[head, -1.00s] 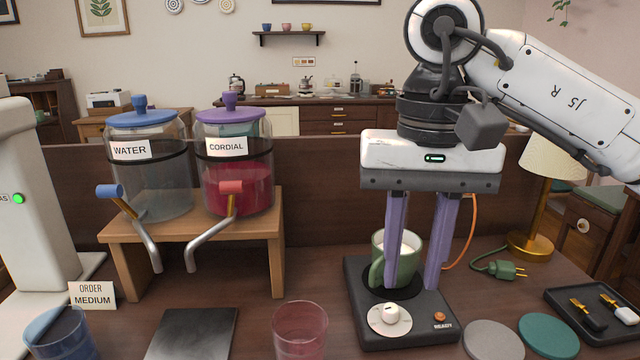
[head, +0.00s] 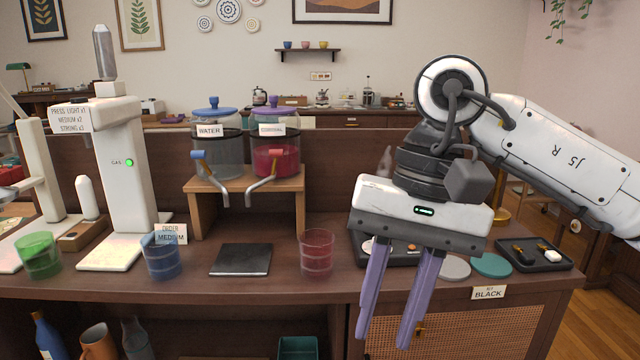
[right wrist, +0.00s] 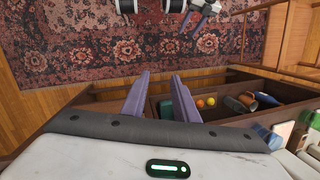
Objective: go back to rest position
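My right gripper (head: 381,338) hangs in front of the counter's front edge, pointing down, with its two purple fingers apart and nothing between them. In the right wrist view its fingers (right wrist: 158,78) are also apart and empty, above the floor and the open shelf. A small white and purple part at the top of that view (right wrist: 205,10) looks like my left gripper; it is too small to tell open or shut. The black warmer plate (head: 400,260) is partly hidden behind my right gripper, and the green mug is hidden.
The counter (head: 340,285) holds a pink glass (head: 316,252), a blue glass (head: 162,257), a green glass (head: 39,256), a black pad (head: 241,260) and a black tray (head: 535,254). Two dispensers stand on a wooden stand (head: 290,186). Patterned rug (right wrist: 95,50) lies in front.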

